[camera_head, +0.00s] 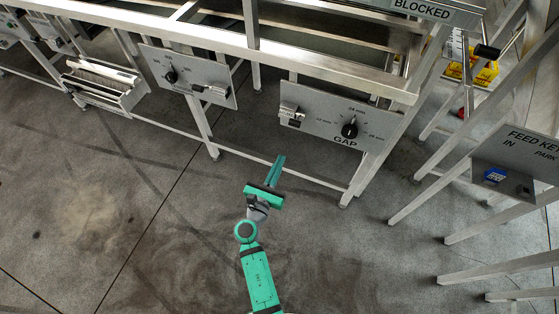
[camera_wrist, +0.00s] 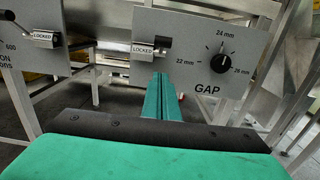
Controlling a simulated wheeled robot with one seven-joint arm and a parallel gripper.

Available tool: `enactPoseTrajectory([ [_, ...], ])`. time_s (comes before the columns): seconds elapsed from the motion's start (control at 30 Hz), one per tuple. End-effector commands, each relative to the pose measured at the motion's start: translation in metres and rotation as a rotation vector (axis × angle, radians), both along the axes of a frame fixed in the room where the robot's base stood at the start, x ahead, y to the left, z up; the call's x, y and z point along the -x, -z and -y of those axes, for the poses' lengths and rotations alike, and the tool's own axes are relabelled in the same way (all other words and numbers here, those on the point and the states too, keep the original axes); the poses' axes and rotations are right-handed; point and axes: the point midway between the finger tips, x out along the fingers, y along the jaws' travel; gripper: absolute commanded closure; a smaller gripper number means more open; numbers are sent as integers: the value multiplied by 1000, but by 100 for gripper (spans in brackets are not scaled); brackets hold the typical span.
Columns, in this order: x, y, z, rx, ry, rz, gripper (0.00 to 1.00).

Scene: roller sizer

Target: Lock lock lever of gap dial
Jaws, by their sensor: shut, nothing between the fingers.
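The GAP panel (camera_head: 325,105) is a grey plate on the machine's front rail, and it also shows in the wrist view (camera_wrist: 190,80). Its black dial (camera_wrist: 221,61) sits among the 22, 24 and 26 mm marks; the head view shows the same dial (camera_head: 350,128). The lock lever, with a black grip (camera_wrist: 163,42), is on the panel's left part, by a white plate reading LOCKED (camera_wrist: 142,49). My green gripper (camera_head: 280,158) is shut and empty, in front of and below the panel. In the wrist view its fingertips (camera_wrist: 160,76) appear just below the lever; contact cannot be told.
A second panel (camera_head: 205,75) with a dial and a LOCKED plate (camera_wrist: 42,36) is to the left. A metal tray (camera_head: 105,85) hangs farther left. The FEED KEY panel (camera_head: 520,160) and slanted frame legs are at the right. Floor around my arm is clear.

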Motion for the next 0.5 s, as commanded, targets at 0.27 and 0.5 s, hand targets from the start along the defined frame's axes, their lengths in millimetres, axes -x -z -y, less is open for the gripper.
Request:
enactPoseTrajectory([
  [0.27, -51, -2, 17, -4, 1, 2, 100],
  [0.5, -83, -16, 27, -6, 0, 3, 100],
])
